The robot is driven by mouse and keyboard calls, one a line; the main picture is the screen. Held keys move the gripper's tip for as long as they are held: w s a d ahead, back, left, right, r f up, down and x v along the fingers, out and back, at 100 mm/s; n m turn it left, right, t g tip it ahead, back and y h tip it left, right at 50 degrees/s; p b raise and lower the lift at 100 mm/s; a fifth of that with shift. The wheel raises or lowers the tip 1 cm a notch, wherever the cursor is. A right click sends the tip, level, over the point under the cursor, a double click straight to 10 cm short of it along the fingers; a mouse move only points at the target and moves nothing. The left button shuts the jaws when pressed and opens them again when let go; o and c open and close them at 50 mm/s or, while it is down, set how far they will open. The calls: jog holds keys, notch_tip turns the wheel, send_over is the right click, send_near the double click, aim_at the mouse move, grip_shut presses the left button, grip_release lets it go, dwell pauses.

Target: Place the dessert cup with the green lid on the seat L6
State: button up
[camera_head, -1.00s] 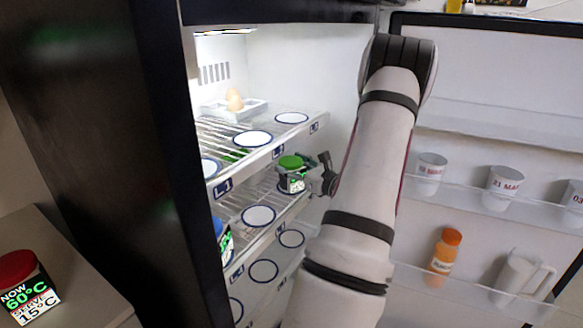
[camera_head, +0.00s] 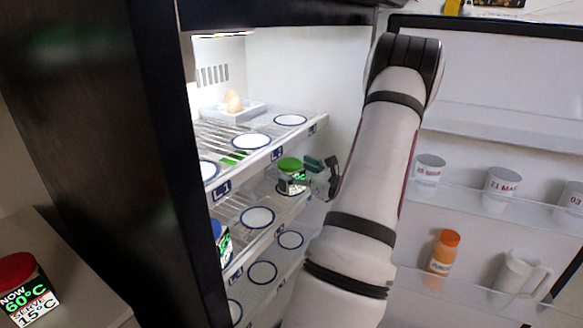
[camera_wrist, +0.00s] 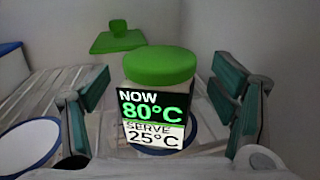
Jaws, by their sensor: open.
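The dessert cup with the green lid (camera_head: 289,164) stands upright at the right end of the middle fridge shelf. In the wrist view the cup (camera_wrist: 155,95) shows "NOW 80°C, SERVE 25°C" and stands on a white round seat with a blue ring (camera_wrist: 193,130). The seat's own label is not readable. My gripper (camera_head: 322,174) is just right of the cup in the head view. In the wrist view my gripper (camera_wrist: 163,105) is open, its green-padded fingers on either side of the cup with gaps.
An empty seat (camera_wrist: 25,145) lies left of the cup. A green object (camera_wrist: 117,38) is behind it. The top shelf (camera_head: 265,153) is above. A blue-lidded cup (camera_head: 219,240) is at the shelf's left. A red-lidded cup (camera_head: 22,285) stands outside. The fridge door (camera_head: 480,190) holds cups and bottles.

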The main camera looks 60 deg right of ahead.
jog(key=v, duration=0.9)
jog(key=shift+s+p, duration=0.2)
jog(key=shift+p, duration=0.15)
